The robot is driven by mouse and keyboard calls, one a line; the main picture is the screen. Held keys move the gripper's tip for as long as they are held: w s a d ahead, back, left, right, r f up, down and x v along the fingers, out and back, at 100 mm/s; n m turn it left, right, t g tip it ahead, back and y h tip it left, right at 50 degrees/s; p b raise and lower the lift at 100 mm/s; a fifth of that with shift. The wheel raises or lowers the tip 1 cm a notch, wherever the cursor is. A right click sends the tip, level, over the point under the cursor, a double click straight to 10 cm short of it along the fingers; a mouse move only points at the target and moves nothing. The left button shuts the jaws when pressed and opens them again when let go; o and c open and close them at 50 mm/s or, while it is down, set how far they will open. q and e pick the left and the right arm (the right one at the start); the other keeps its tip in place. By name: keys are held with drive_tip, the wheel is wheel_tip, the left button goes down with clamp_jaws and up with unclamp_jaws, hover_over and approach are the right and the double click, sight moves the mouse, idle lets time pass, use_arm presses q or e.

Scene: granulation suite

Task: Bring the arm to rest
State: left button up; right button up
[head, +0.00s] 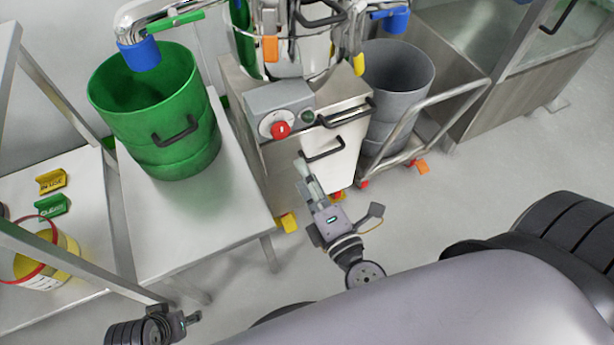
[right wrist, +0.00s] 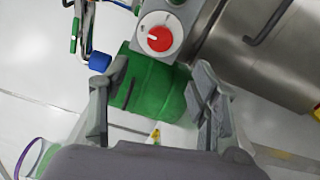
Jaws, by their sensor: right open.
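My right gripper (head: 340,192) is in the middle of the head view, in front of the steel cabinet (head: 335,150) and below its dark handle. Its fingers are spread and nothing is between them. In the right wrist view the two fingers (right wrist: 155,95) stand wide apart, with the green drum (right wrist: 150,90) showing beyond them and not touched as far as I can see. My left gripper (head: 188,320) is at the lower left edge of the head view, only partly visible, and its jaws cannot be made out.
A control box with a red knob (head: 281,130) sits on the cabinet. A green drum (head: 165,120) stands on a white table (head: 220,215) at left. A grey bin (head: 395,80) stands on a trolley at right. The floor (head: 470,185) right of my gripper is clear.

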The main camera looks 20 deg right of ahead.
drive_tip(key=shift+d, duration=0.1)
idle(0.3)
